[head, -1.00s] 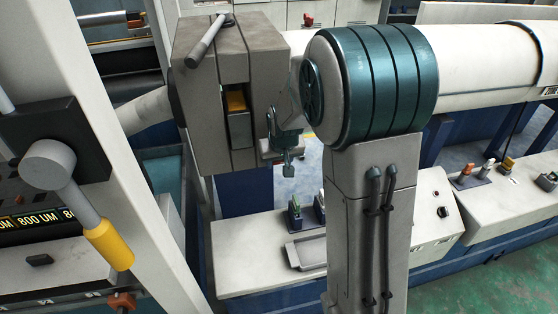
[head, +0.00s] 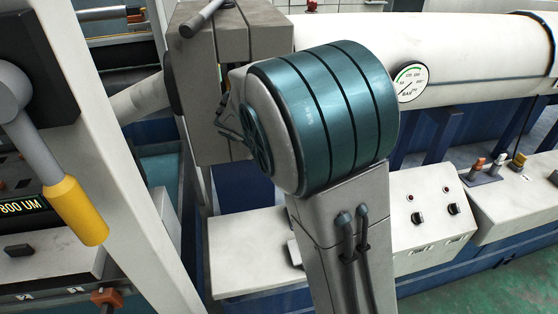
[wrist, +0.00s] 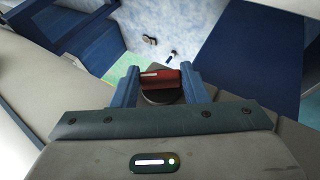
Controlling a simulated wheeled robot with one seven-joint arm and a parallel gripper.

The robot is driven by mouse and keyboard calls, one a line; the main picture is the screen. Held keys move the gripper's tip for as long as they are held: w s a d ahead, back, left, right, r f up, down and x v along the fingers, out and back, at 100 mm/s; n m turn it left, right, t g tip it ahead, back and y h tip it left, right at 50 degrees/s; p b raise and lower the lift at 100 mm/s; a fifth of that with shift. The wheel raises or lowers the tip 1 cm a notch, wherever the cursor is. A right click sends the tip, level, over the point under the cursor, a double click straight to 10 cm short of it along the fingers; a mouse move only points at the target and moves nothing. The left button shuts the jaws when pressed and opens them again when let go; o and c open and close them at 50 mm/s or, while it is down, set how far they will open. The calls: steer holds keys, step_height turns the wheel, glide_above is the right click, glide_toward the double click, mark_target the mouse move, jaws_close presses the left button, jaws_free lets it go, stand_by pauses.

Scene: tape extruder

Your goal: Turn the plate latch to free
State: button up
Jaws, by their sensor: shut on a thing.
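In the wrist view a red latch handle (wrist: 160,79) sits on a dark round base (wrist: 160,97), with a pale stripe along its top. My gripper (wrist: 160,75) has its two blue fingers on either side of the red handle and is shut on it. In the head view my wrist and arm cover the latch, and my fingertips cannot be made out there. The grey block (head: 265,32) of the extruder stands right behind my gripper. How far the latch is turned is hard to tell.
A pressure gauge (head: 411,82) is on the white barrel (head: 470,60) at the right. A control box with knobs (head: 430,215) stands below. At the left, a grey lever with a yellow grip (head: 75,208) hangs on a white frame.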

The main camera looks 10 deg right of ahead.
steer(key=shift+a+f+n+t+h+b, duration=0.15)
steer(key=shift+n+t+h+b, duration=0.3)
steer(key=shift+h+b, duration=1.4)
steer(key=shift+a+f+n+t+h+b, duration=0.1)
steer(key=shift+f+n+t+h+b, duration=0.35)
steer(key=shift+h+b, duration=1.35)
steer(key=shift+a+f+n+t+h+b, duration=0.1)
steer(key=shift+n+t+h+b, duration=0.35)
steer(key=shift+h+b, duration=1.35)
steer(key=shift+r+n+g+y+b, duration=0.1)
steer(key=shift+n+g+y+b, duration=0.15)
steer(key=shift+b, duration=0.2)
steer(key=o, duration=1)
steer(key=v, duration=0.7)
steer(key=shift+s+a, duration=0.1)
steer(key=shift+a, duration=0.1)
